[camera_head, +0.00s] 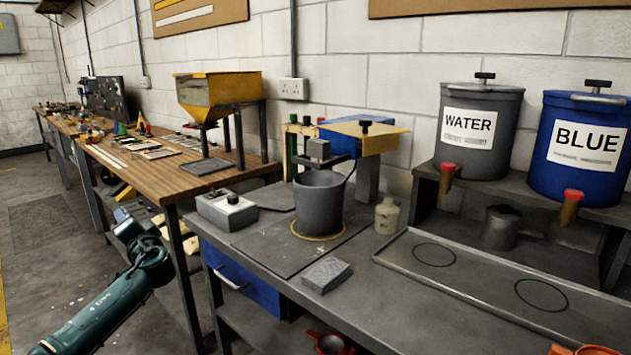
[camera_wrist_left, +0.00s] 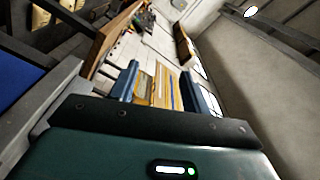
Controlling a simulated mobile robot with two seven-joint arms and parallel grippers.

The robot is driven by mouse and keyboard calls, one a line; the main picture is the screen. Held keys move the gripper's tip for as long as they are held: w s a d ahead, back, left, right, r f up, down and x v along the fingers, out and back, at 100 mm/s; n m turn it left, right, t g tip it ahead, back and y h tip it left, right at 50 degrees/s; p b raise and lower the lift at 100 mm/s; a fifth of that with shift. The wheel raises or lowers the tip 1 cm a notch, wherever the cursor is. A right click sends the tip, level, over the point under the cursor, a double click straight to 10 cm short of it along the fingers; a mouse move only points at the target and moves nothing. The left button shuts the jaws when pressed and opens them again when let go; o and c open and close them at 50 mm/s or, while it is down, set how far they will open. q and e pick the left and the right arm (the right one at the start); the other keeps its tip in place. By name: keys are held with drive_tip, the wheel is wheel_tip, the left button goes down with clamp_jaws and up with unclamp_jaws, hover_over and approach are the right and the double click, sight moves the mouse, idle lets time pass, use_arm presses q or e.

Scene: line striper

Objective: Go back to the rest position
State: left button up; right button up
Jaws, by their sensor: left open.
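My left arm (camera_head: 105,305) comes in from the lower left in the head view, over the floor in front of the benches. Its gripper cannot be made out clearly there. In the left wrist view my left gripper (camera_wrist_left: 160,72) is open, with its two fingers apart. I see nothing held; yellowish and brown shapes show beyond the gap. My right gripper is in neither view.
A grey bench (camera_head: 350,290) carries a bucket (camera_head: 320,200), a switch box (camera_head: 227,211) and a tray (camera_head: 400,265). WATER (camera_head: 478,150) and BLUE (camera_head: 570,175) drums stand on a shelf. A wooden bench (camera_head: 140,172) holds a yellow hopper (camera_head: 215,95). Left floor is clear.

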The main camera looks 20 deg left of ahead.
use_arm(q)
drive_tip(key=w+d+f+m+t+h, duration=0.4)
drive_tip(key=w+d+m+t+h, duration=0.2)
drive_tip(key=w+d+t+h, duration=0.45)
drive_tip(key=s+d+f+m+g+h, duration=0.1)
drive_tip(key=s+d+f+g+h, duration=0.25)
drive_tip(key=d+f, duration=0.8)
drive_tip(key=s+d+f+g+h, duration=0.1)
drive_tip(key=s+d+f+h, duration=0.1)
drive_tip(key=s+d+f, duration=0.3)
drive_tip(key=s+d+f+h, duration=0.1)
drive_tip(key=s+d+f, duration=0.1)
drive_tip(key=d, duration=0.6)
drive_tip(key=s+d+f+g+h, duration=0.1)
drive_tip(key=s+d+f+h, duration=0.1)
drive_tip(key=s+d+f, duration=0.3)
drive_tip(key=s+d+r+n+g+h+p, duration=0.1)
drive_tip(key=s+d+r+n+p, duration=0.2)
drive_tip(key=s+d, duration=0.9)
drive_tip(key=shift+d+r+h+p, duration=0.3)
drive_tip(key=shift+d+r+p, duration=0.5)
drive_tip(key=shift+p, duration=1.1)
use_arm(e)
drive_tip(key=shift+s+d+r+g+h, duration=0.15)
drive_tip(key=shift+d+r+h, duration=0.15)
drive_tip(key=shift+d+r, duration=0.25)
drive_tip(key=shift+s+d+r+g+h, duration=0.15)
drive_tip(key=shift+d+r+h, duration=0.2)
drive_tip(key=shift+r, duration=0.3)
